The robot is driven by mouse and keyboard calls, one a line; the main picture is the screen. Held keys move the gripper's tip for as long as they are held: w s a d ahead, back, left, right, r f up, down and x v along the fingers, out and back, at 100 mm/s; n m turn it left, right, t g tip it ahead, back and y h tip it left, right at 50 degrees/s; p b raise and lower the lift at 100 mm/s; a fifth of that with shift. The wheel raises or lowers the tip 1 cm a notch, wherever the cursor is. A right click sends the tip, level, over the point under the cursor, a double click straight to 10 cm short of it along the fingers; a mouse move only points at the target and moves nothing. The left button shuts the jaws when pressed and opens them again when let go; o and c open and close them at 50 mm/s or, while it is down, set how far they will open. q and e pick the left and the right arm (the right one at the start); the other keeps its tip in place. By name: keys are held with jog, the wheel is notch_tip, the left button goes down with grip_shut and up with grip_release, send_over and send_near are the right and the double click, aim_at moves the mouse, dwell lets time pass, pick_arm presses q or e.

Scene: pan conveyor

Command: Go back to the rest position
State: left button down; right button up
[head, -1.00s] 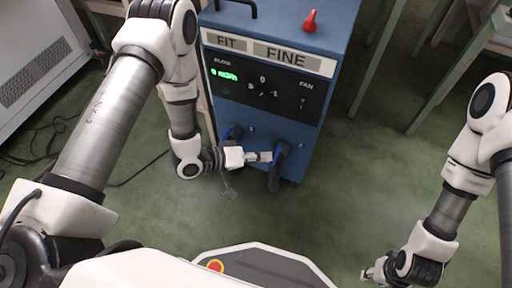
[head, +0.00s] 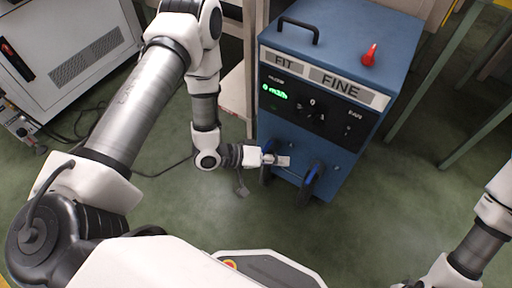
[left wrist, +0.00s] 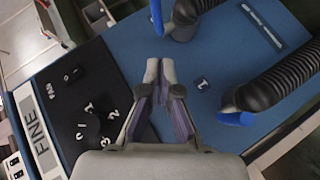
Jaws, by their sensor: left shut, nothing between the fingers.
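My left gripper (head: 283,161) is in front of the lower front of the blue machine (head: 345,40), between its two black hoses with blue ends. It also shows in the left wrist view (left wrist: 160,68), with its fingers closed together and nothing between them. There the blue front panel (left wrist: 110,60) lies behind the fingers. The left hose (head: 266,165) is partly behind my gripper and the right hose (head: 311,183) is just to its right. My right forearm comes in at the lower right; its gripper is cut off by the bottom edge.
A white and grey cabinet (head: 75,50) stands at the upper left, with cables on the floor by it. Green table legs (head: 440,75) stand at the right. The green floor (head: 375,215) in front of the machine is clear.

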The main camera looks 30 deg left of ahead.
pick_arm(q)
jog(key=s+d+p+v, duration=0.1)
jog(key=p+v, duration=0.1)
jog(key=v, duration=0.5)
jog(key=shift+s+r, duration=0.15)
jog(key=shift+s, duration=0.1)
jog(key=shift+a, duration=0.1)
